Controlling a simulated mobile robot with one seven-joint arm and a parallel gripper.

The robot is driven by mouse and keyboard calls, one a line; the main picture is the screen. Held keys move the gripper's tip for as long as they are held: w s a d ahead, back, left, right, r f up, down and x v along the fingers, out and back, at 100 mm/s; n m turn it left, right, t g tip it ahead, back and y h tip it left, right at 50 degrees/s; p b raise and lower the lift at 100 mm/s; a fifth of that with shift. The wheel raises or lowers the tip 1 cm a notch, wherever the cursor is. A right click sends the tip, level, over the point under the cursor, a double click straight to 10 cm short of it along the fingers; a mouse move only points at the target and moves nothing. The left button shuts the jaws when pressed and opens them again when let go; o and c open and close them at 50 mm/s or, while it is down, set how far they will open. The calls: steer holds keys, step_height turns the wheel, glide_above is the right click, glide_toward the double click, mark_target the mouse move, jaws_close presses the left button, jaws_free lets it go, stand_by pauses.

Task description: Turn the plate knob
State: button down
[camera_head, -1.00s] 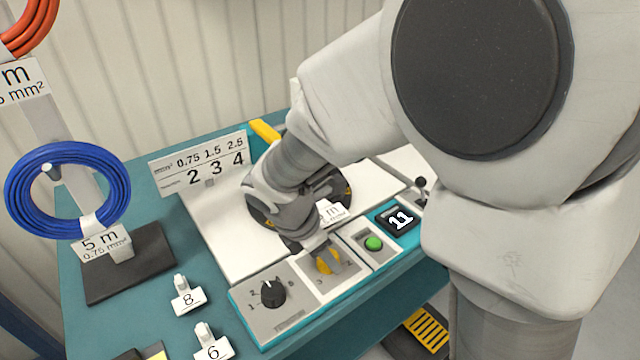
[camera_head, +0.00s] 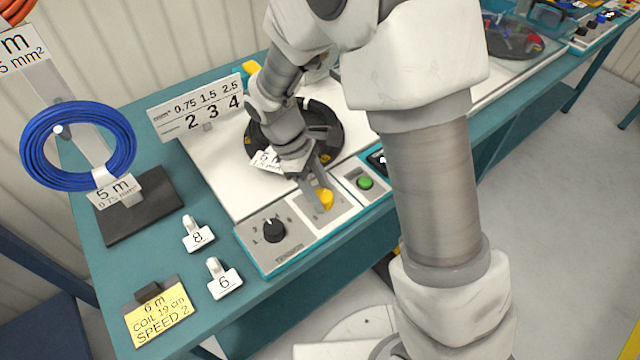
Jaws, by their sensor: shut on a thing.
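A yellow knob (camera_head: 326,198) stands on a light square panel on the front edge of the machine. My gripper (camera_head: 318,192) comes down from above and is shut on the yellow knob. The fingers hide part of the knob and of the marks around it, so its setting cannot be read. A black knob (camera_head: 274,231) with a pointer and a printed scale sits on the grey panel to the left, clear of my gripper. Behind my gripper is a dark round plate (camera_head: 331,131), partly covered by my wrist.
A green button (camera_head: 365,182) is just right of the yellow knob. A blue cable coil (camera_head: 78,146) hangs at left. My arm fills the right middle.

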steer(key=m+g+p, duration=0.1)
steer(key=m, duration=0.2)
steer(key=m+g+y+p, duration=0.1)
steer(key=m, duration=0.2)
steer(key=shift+w+d+r+m+y+p, duration=0.1)
steer(key=shift+w+m+y+p, duration=0.1)
steer(key=shift+m+y+p, duration=0.1)
steer(key=m+y, duration=0.1)
steer(key=m, duration=0.2)
steer(key=m+y+p, duration=0.1)
steer(key=m, duration=0.2)
steer(key=shift+d+g, duration=0.1)
steer(key=shift+g, duration=0.2)
steer(key=shift+c, duration=1.5)
jaws_free()
steer(key=d+p+v, duration=0.1)
steer(key=p+v, duration=0.1)
steer(key=v, duration=1.5)
steer(key=shift+w+a+p, duration=0.15)
steer(key=shift+a+p, duration=0.1)
steer(key=shift+p, duration=0.05)
steer(key=shift+r, duration=0.1)
